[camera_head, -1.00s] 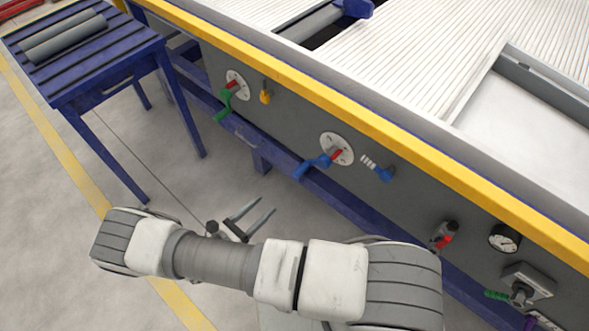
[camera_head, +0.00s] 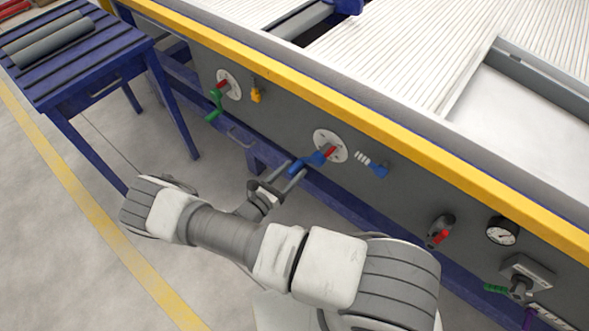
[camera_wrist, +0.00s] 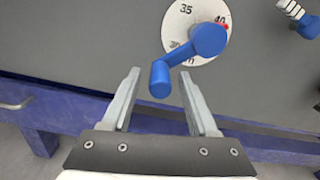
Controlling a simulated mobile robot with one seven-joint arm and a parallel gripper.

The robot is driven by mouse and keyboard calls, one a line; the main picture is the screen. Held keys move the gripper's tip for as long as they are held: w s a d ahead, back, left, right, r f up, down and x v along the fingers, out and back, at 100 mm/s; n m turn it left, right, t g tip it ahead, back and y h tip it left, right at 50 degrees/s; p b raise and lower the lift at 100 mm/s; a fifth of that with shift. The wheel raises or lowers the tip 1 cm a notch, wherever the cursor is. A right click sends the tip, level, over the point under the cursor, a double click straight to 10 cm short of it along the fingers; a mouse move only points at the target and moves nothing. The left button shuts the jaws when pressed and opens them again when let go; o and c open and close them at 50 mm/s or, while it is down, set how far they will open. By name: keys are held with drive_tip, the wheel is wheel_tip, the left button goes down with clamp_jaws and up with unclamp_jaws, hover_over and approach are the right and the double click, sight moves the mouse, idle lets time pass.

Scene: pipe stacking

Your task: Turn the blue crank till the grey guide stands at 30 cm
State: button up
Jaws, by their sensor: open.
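The blue crank (camera_head: 312,160) sits on a round white dial (camera_head: 330,144) on the machine's grey side panel. In the wrist view, the crank (camera_wrist: 208,40) has its arm pointing down and left, ending in a round handle. The dial (camera_wrist: 184,14) shows 35 and 40, and a red pointer is close to 40. My gripper (camera_head: 296,169) is open, just below and left of the crank. In the wrist view, the handle shows between the fingertips of my gripper (camera_wrist: 159,72); whether they touch it I cannot tell. The grey guide cannot be identified for certain.
A green crank (camera_head: 216,100) with its own dial is to the left. A yellow knob (camera_head: 257,94) and a small blue lever (camera_head: 377,169) are on the panel. A red-marked switch (camera_head: 440,231) and a gauge (camera_head: 502,230) are to the right. A blue table (camera_head: 85,80) holds grey pipes.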

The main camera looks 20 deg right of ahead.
drive_tip(key=shift+w+d, duration=0.4)
drive_tip(key=shift+d, duration=0.2)
clamp_jaws()
idle(1.1)
